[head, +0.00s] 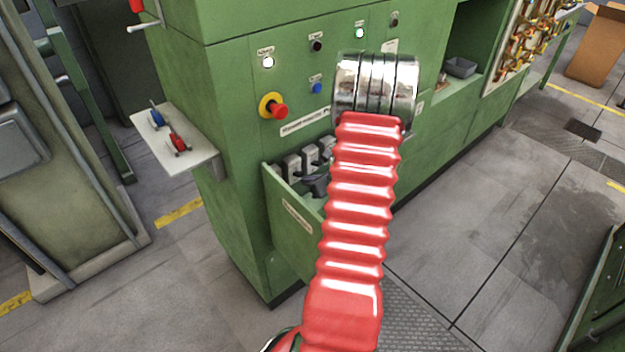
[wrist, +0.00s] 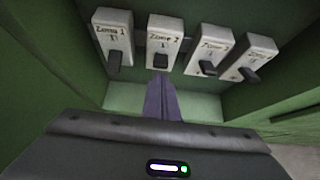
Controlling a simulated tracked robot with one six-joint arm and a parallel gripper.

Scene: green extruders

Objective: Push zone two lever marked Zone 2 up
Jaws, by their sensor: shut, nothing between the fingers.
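The Zone 2 switch (wrist: 164,38) is a white block with a black lever (wrist: 160,61) at its lower end, pointing down, in the wrist view. My gripper (wrist: 160,84) is shut and empty, its narrow purple-grey fingertips just below that lever. I cannot tell whether they touch it. In the head view the white switch blocks (head: 292,165) sit inside an open green compartment; my red arm hides part of them, and the gripper is mostly hidden.
The Zone 1 switch (wrist: 112,35) is to the left; two more switches (wrist: 211,47) are to the right, close together. The compartment's green front panel (head: 293,222) tilts outward. A red emergency button (head: 279,111) is above, and a side shelf (head: 200,161) juts out left.

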